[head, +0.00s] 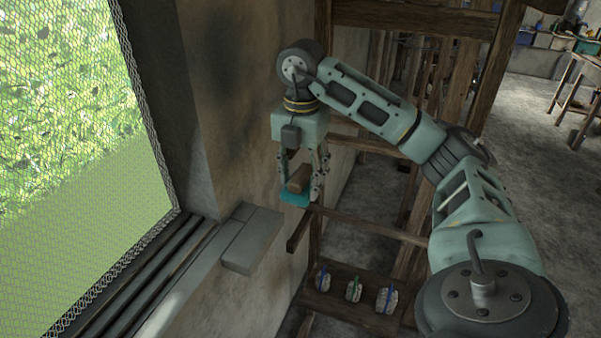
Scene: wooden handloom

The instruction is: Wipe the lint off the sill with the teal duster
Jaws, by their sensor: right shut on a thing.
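My right gripper (301,182) points down and is shut on the brown handle of the teal duster (295,199). The duster's teal underside faces down. In the picture it shows to the right of the sill's end and seems to hang in the air, apart from the sill. The grey sill (252,240) runs along under the meshed window at the left, with a raised block at its near-right end. I cannot make out any lint on it at this size. My left gripper is not in view.
A wire-mesh window (75,150) fills the left side. The wooden loom frame (372,228) stands behind and below my right arm. Several shuttles with coloured yarn, one of them here (354,289), sit on a low board. A cluttered bench (575,75) stands far back right.

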